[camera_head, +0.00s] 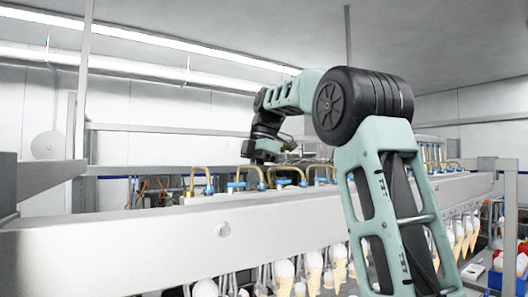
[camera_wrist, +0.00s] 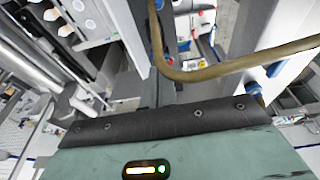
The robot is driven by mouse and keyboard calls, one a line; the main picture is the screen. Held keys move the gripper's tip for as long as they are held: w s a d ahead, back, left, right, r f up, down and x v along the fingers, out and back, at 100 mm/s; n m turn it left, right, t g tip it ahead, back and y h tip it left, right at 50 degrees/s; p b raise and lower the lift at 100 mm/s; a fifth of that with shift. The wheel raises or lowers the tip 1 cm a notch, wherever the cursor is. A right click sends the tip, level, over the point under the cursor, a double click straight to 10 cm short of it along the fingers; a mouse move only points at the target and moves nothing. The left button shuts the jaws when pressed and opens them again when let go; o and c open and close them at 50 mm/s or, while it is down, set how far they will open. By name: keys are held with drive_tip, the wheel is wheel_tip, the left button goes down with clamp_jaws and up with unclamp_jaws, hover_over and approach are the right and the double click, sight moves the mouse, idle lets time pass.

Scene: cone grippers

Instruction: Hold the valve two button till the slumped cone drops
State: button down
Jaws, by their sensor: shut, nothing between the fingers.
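My arm reaches over the steel beam (camera_head: 200,235). My gripper (camera_head: 262,158) is shut and empty, just above the row of blue valve fittings (camera_head: 236,185) with bent brass tubes (camera_head: 190,182) on the beam's top. I cannot tell which fitting is valve two, make out its button, or see whether the gripper touches anything. Several cones (camera_head: 314,272) with white tops hang in a row under the beam; which one is slumped is unclear. In the wrist view a brass tube (camera_wrist: 235,66) crosses close in front, with blue fittings (camera_wrist: 255,88) beside it.
More cones (camera_head: 460,235) hang at the right, partly behind my arm. A blue tray (camera_head: 497,280) with white items stands at the lower right. Steel posts (camera_head: 84,90) and rails stand at the left. The wrist view shows cluttered machinery with red and white parts (camera_wrist: 196,30).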

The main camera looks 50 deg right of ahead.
drive_tip(key=v, duration=0.7)
idle(0.6)
